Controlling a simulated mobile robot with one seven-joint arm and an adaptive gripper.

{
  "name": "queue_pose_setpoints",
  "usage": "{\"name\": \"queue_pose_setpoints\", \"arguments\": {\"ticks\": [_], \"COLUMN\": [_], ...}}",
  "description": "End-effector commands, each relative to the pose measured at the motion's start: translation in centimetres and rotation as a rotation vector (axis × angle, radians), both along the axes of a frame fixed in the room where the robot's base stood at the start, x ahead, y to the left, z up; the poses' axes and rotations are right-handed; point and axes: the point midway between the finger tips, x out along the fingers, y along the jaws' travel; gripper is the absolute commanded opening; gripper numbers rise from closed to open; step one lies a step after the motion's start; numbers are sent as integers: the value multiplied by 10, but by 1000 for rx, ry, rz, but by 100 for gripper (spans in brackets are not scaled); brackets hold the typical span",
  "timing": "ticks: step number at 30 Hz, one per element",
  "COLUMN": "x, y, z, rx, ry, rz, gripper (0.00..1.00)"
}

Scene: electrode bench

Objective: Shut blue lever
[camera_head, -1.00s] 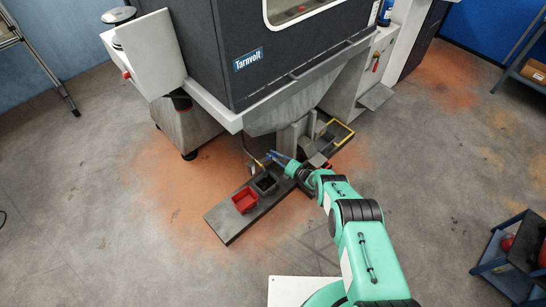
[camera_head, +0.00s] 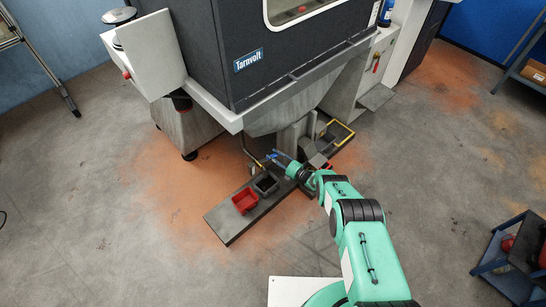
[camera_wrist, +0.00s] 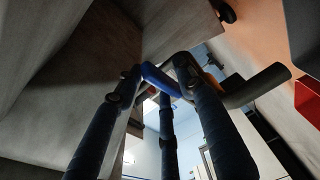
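The blue lever (camera_wrist: 158,78) shows in the wrist view as a bent blue bar at the fingertips. Beside it are a brass-coloured fitting and a grey pipe (camera_wrist: 258,87). My gripper (camera_wrist: 158,72) has dark fingers that reach up to the lever, with parts of the bar between and behind their tips. The finger tips stand apart, but I cannot tell whether they press on the lever. In the head view my gripper (camera_head: 279,158) is low beside the machine, at the pipe's lower end. The lever is too small there to separate from the fingers.
The Tarnvolt machine (camera_head: 270,75) overhangs the spot. A yellow frame (camera_head: 340,134) lies right of my gripper. The floor in front is open.

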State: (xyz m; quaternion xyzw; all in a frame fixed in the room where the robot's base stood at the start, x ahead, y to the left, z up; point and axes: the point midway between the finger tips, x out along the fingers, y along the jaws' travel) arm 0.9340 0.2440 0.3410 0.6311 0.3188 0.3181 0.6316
Motion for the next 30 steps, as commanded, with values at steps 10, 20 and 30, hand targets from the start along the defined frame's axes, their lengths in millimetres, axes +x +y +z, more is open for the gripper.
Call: {"name": "queue_pose_setpoints", "arguments": {"ticks": [10, 20, 30], "x": [-21, -53, -67], "y": [-32, -74, -91], "z": [1, 0, 0], "rx": [1, 1, 1], "ry": [2, 1, 1], "rz": [-3, -2, 0], "gripper": [39, 39, 39]}}
